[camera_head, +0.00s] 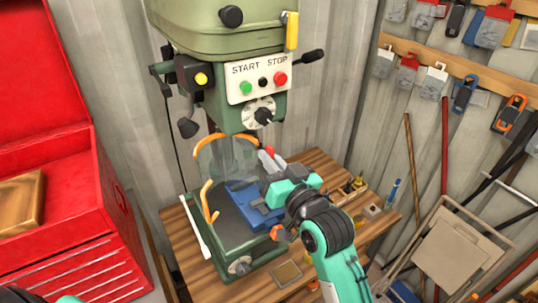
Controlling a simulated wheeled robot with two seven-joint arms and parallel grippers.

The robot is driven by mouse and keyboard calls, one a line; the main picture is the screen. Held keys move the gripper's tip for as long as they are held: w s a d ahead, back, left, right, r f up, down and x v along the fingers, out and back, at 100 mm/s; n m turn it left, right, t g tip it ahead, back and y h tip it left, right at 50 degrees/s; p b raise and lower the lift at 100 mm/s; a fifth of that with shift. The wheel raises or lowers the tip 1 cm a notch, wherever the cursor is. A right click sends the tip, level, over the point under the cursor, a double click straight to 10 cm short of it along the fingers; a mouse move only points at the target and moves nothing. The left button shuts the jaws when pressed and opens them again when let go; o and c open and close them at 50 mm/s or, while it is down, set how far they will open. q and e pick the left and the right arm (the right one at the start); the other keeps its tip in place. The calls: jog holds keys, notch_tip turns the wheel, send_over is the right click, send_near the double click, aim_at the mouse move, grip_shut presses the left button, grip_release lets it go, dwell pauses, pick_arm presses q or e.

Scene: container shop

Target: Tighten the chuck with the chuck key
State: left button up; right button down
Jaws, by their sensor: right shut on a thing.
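The green drill press (225,40) stands on a wooden bench, with a clear guard (228,160) with orange edges below its head. The chuck is not clearly seen behind the guard. A blue vise (243,207) sits on the press table. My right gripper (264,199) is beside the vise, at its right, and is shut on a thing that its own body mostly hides. I take it to be the chuck key, but its shape cannot be made out. A small red and grey piece (270,158) shows just above the gripper. My left gripper is out of view.
A red tool chest (75,200) stands at the left with a wooden block in it. The wooden bench (325,165) holds small tools at the right. Tools hang on the right wall, and a folded chair (455,250) leans below. A panel (258,80) has start and stop buttons.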

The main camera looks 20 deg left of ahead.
jog(key=shift+s+a, duration=0.15)
jog(key=shift+a, duration=0.1)
